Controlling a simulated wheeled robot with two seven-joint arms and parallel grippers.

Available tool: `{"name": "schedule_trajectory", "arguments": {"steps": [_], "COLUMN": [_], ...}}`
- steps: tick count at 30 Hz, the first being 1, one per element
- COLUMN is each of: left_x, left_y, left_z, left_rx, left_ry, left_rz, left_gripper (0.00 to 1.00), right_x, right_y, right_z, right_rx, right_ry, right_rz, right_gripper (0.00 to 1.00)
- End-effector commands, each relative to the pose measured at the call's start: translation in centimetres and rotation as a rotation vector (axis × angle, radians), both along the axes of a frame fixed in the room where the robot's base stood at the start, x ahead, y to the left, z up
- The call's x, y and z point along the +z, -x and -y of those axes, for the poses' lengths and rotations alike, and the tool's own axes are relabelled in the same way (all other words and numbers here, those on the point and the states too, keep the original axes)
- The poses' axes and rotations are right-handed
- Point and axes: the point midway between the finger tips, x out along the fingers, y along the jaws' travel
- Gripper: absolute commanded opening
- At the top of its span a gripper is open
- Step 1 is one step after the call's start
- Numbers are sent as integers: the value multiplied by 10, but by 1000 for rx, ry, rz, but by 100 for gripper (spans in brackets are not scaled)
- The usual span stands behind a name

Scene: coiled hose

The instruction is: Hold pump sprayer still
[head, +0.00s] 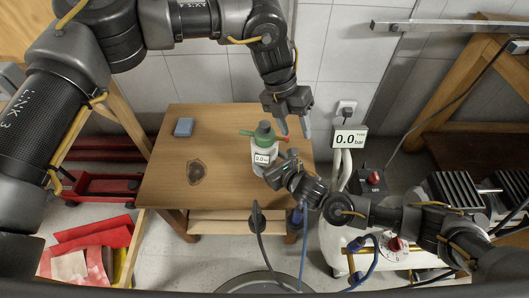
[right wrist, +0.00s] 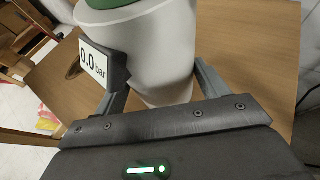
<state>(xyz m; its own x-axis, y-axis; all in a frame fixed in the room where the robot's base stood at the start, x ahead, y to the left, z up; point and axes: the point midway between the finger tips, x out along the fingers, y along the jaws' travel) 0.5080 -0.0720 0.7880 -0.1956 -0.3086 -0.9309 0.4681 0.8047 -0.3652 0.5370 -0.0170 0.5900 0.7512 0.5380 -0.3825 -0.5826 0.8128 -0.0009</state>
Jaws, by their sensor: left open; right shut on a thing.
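The pump sprayer (head: 258,168) stands upright on the wooden table, with a white body, green collar, dark knob on top and a red tip to the right. A small display on its side reads 0.0 bar. My right gripper (head: 274,172) is shut on the sprayer's body from the front right. In the right wrist view, its fingers lie on both sides of the white body (right wrist: 165,50). My left gripper (head: 295,130) is open and empty, pointing down just right of the sprayer's top, near the red tip. Whether it touches the tip cannot be told.
The wooden table (head: 230,190) also holds a blue block (head: 184,127) and has a dark stain. Hoses hang in front. A red tool tray (head: 105,187) is at left.

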Motion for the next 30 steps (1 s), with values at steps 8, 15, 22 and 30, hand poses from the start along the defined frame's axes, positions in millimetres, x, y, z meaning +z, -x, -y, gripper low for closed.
{"name": "schedule_trajectory", "arguments": {"steps": [8, 15, 22, 30], "left_x": [40, 40, 33, 8], "left_y": [-52, -53, -53, -52], "left_z": [-57, -73, -72, -72], "left_rx": [14, 6, 5, 6], "left_ry": [-234, -320, -319, -319], "left_rz": [180, 201, 199, 196], "left_gripper": [47, 47, 47, 47], "right_x": [-1, 0, 0, 0], "right_y": [0, 0, 0, 0], "right_z": [0, 0, 0, 0], "right_rx": [0, 0, 0, 0], "right_ry": [1, 1, 0, 0], "right_rz": [-1, -1, 0, 0], "right_gripper": [34, 34, 34, 34]}}
